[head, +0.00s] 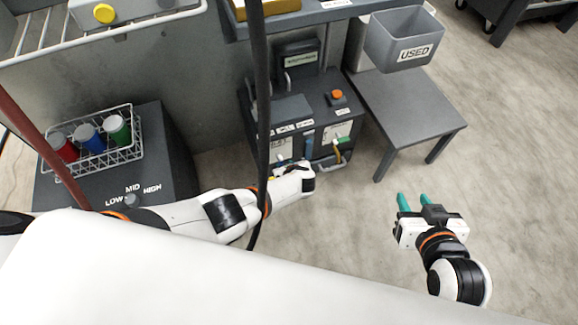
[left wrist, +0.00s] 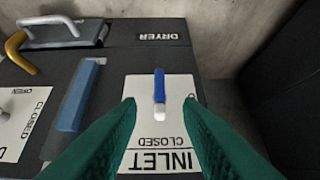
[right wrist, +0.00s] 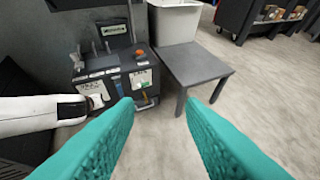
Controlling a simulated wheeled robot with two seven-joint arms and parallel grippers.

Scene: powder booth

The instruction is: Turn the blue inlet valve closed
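The blue inlet valve (left wrist: 159,86) is a small lever with a white end, standing on a white label plate (left wrist: 146,143) marked INLET, CLOSED in the left wrist view. The lever lies in line with the gap between my fingers, its white end toward the word CLOSED. My left gripper (left wrist: 159,112) is open, its teal fingers on either side of the lever's white end; I cannot tell whether they touch it. In the head view my left gripper (head: 308,178) is at the front of the dryer (head: 310,110), fingers hidden. My right gripper (head: 411,202) is open and empty over the floor.
A blue bar (left wrist: 80,95) and a yellow handle (left wrist: 15,52) sit near the valve. A grey table (head: 410,105) stands right of the dryer, with a USED bin (head: 405,40) above it. A rack of coloured cups (head: 92,140) is at left. A dark hose (head: 261,100) hangs before the dryer.

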